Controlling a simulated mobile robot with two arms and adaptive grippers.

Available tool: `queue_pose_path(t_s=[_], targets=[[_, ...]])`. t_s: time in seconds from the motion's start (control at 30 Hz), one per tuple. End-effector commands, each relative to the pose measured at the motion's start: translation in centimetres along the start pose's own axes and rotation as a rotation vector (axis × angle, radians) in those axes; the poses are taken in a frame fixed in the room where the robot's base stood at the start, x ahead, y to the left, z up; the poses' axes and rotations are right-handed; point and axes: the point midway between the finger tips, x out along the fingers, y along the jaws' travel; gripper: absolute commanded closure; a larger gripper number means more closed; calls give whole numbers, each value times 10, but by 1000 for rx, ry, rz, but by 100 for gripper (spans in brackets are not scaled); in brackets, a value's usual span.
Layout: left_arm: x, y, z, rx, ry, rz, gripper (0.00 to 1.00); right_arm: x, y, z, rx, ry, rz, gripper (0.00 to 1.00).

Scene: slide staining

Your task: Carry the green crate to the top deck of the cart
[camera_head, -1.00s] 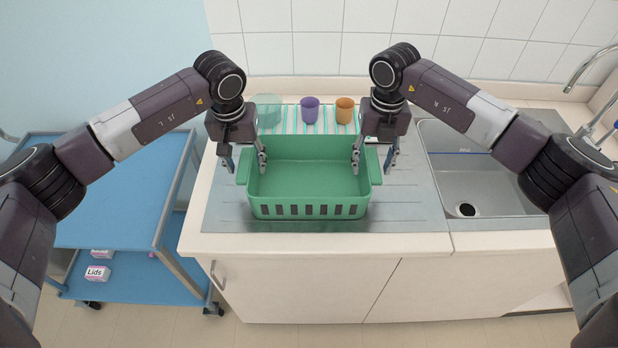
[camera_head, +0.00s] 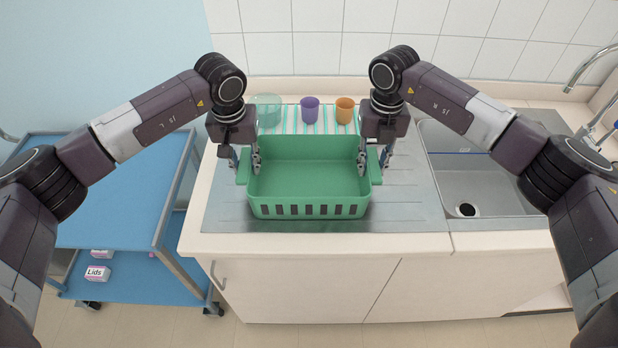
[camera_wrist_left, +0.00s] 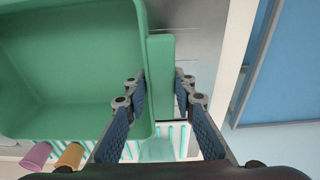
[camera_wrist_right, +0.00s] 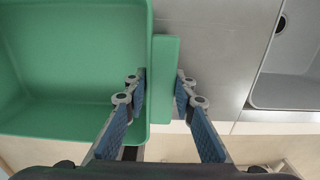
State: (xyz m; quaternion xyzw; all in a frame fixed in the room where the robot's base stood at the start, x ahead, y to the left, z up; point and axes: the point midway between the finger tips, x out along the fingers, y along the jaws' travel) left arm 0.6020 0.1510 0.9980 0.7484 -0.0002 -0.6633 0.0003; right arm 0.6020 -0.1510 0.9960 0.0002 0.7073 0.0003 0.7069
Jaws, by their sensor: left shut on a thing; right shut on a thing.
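The green crate (camera_head: 308,199) is empty and sits upright on the steel drainboard (camera_head: 415,205) of the counter. My left gripper (camera_head: 246,165) is shut on the crate's left handle, which lies between its fingers in the left wrist view (camera_wrist_left: 160,75). My right gripper (camera_head: 375,163) is shut on the right handle, seen between its fingers in the right wrist view (camera_wrist_right: 165,80). The blue cart stands left of the counter, and the visible part of its top deck (camera_head: 110,205) is bare.
Behind the crate, a clear cup (camera_head: 267,108), a purple cup (camera_head: 310,108) and an orange cup (camera_head: 345,109) stand on a striped mat (camera_head: 327,122). A sink (camera_head: 485,185) with a tap (camera_head: 590,75) is at right. Boxes marked Lids (camera_head: 97,273) are on the cart's lower deck.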

Motion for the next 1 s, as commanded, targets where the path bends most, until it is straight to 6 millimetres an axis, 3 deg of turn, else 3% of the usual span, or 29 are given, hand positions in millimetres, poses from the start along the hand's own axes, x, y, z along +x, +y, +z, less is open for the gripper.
queue_pose_path(t_s=[0.27, 0.8, 1.0], targets=[[-5, 0, -1, 0, 2, -1, 100, -5, 0, 0, 0, -1, -2, 100], [-47, -1, -6, 1, 1, -2, 100, -47, -1, 0, 1, -1, -3, 100], [-51, -1, -6, 1, 0, -3, 100, -51, -1, 0, 1, 0, -3, 100]])
